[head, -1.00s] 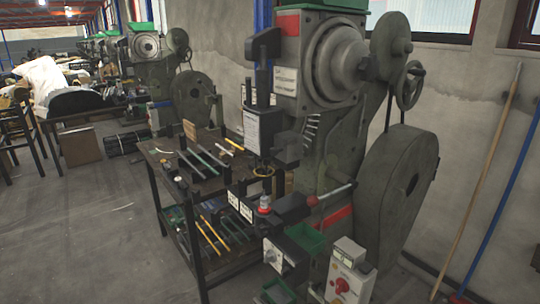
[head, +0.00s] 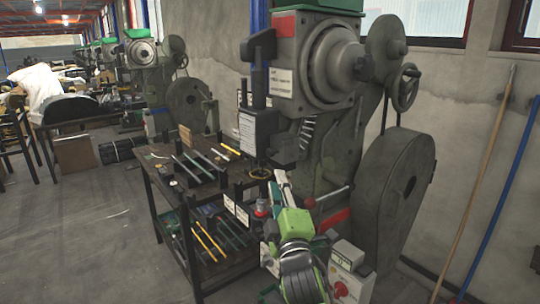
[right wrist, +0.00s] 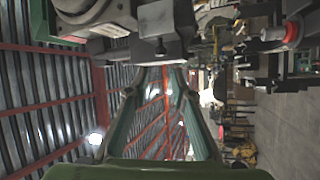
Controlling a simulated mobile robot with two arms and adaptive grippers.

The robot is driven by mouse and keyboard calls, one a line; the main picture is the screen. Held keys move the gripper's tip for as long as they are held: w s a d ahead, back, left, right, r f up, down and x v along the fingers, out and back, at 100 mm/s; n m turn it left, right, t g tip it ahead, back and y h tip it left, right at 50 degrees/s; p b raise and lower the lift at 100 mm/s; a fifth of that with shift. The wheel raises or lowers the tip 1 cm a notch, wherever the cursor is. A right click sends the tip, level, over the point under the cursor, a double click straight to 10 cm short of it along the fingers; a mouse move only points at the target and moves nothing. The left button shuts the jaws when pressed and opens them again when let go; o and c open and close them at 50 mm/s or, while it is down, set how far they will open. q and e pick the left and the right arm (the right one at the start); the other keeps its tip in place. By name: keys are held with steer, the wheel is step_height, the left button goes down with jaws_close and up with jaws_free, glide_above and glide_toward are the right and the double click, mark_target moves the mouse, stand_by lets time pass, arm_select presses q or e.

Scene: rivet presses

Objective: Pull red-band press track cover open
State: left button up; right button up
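The red-band press (head: 330,75) is the large grey-green machine right of centre in the head view, with a red band (head: 285,27) near its top. My right gripper (head: 281,178) reaches up in front of it, just below the tool head. The track cover cannot be made out for certain; a dark block (head: 285,148) sits just above my fingertips. In the right wrist view the two fingers of my right gripper (right wrist: 160,72) stand apart, with a gap between them. A grey block (right wrist: 162,42) lies at or just beyond the tips; contact cannot be told. My left gripper is out of view.
A workbench (head: 147,165) with rods and tools stands left of the press. A control box (head: 347,258) with a red knob is below. Two poles (head: 490,165) lean on the right wall. The floor at the left (head: 85,235) is clear.

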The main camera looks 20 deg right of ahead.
mark_target(270, 153)
steer(key=b+x, duration=0.2)
steer(key=x, duration=1)
steer(key=shift+w+d, duration=0.1)
steer(key=shift+w, duration=0.25)
jaws_close()
